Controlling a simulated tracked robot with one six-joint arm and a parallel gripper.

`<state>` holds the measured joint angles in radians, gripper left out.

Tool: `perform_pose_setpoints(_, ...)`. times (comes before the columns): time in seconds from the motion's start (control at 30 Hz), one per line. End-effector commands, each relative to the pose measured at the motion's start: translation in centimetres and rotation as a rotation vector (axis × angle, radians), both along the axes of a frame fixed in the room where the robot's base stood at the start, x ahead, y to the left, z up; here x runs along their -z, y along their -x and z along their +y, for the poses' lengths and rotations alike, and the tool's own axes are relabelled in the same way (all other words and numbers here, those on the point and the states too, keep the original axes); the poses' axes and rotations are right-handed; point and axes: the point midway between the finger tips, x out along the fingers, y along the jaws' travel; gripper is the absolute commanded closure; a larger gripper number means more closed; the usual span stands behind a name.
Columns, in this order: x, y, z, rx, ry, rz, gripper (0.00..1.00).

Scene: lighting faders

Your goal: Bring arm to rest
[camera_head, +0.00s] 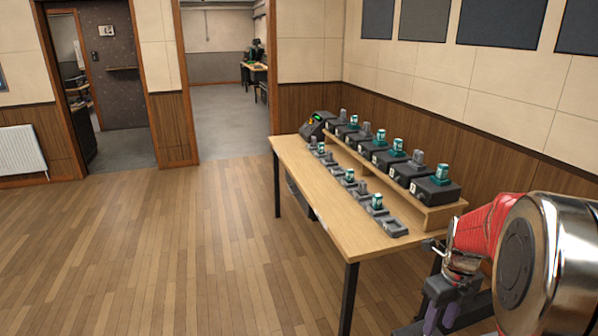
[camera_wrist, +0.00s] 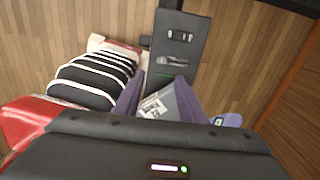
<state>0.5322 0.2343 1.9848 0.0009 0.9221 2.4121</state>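My gripper (camera_head: 440,314) is at the lower right of the head view, in front of the near right end of the table (camera_head: 345,238) and apart from the faders. Its purple fingers hang downward. In the wrist view my gripper (camera_wrist: 160,88) has its two purple fingers spread, with a gap between them. A grey surface with a pale label shows in that gap; I cannot tell how far below it lies, and nothing looks gripped. My red and metal arm fills the head view's lower right corner.
A row of black fader units (camera_head: 401,178) with teal and grey knobs stands on a wooden shelf (camera_head: 436,217) at the table's back. Lower grey slots (camera_head: 391,227) with similar knobs run along its front. The wooden floor (camera_head: 170,255) at left is clear, with doorways beyond.

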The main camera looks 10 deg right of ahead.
Motion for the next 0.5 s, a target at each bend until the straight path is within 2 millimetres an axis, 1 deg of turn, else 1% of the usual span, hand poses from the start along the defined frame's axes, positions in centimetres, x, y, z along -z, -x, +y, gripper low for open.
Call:
perform_pose_setpoints(0.17, 0.01, -0.04, 0.05, -0.119, 0.000, 0.000, 0.62)
perform_pose_setpoints(0.33, 0.21, 0.16, 0.17, -0.319, -0.002, 0.003, 0.62)
perform_pose_setpoints(0.5, 0.85, 0.94, 0.62, -0.530, -0.015, 0.015, 0.62)
